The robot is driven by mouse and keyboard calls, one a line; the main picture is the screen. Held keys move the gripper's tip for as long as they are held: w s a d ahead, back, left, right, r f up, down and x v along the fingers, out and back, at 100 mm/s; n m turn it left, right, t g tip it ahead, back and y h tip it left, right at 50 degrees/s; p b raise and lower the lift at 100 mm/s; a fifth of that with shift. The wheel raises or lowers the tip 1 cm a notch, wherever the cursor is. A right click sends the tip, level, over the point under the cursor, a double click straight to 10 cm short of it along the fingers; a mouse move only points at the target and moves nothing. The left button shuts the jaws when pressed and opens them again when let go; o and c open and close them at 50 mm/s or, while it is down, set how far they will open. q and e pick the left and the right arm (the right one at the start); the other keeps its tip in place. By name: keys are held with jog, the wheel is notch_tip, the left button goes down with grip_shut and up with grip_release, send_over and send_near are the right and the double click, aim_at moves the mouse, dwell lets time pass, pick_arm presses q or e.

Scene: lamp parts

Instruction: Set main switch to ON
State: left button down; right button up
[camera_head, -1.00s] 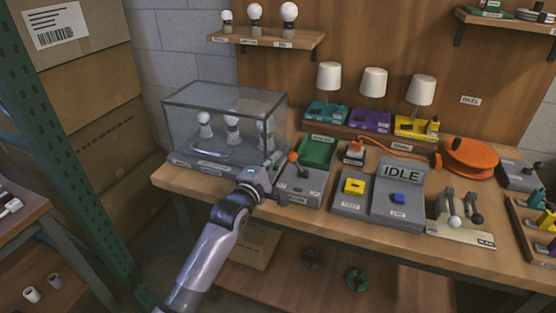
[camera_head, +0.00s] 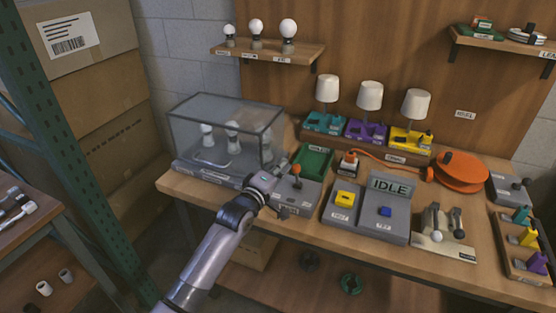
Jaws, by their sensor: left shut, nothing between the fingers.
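A grey box (camera_head: 309,194) stands near the table's front edge, left of the middle. It carries an upright lever with an orange knob (camera_head: 296,170); its label is too small to read, so I cannot tell whether it is the main switch. My left gripper (camera_head: 279,174) is shut and empty, close against the left side of this lever; whether it touches is unclear. Another grey box with a dark lever (camera_head: 512,187) stands at the right back. My right gripper is not in view.
A glass case (camera_head: 225,135) with bulbs stands just left of my left gripper. A green tray (camera_head: 315,160) lies behind the lever box. The console has a yellow (camera_head: 345,197) and a blue button (camera_head: 385,211). A two-lever plate (camera_head: 443,245) and an orange cable reel (camera_head: 462,168) are to the right.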

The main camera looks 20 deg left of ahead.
pick_arm(q)
jog(key=d+r+m+p, duration=0.1)
jog(key=d+m+p, duration=0.1)
jog(key=shift+r+m+p, duration=0.15)
jog(key=shift+m+p, duration=0.15)
jog(key=shift+m, duration=0.1)
jog(key=shift+d+r+m+p, duration=0.1)
jog(key=shift+d+m+p, duration=0.5)
jog(key=shift+d+m, duration=0.15)
jog(key=shift+d+m+y+p, duration=0.4)
jog(key=shift+d+m+p, duration=0.25)
jog(key=shift+d+m, duration=0.5)
jog(key=shift+s+d+f+m+g, duration=0.1)
jog(key=shift+d+f+m+g, duration=0.2)
jog(key=shift+m, duration=0.2)
jog(key=shift+p, duration=0.3)
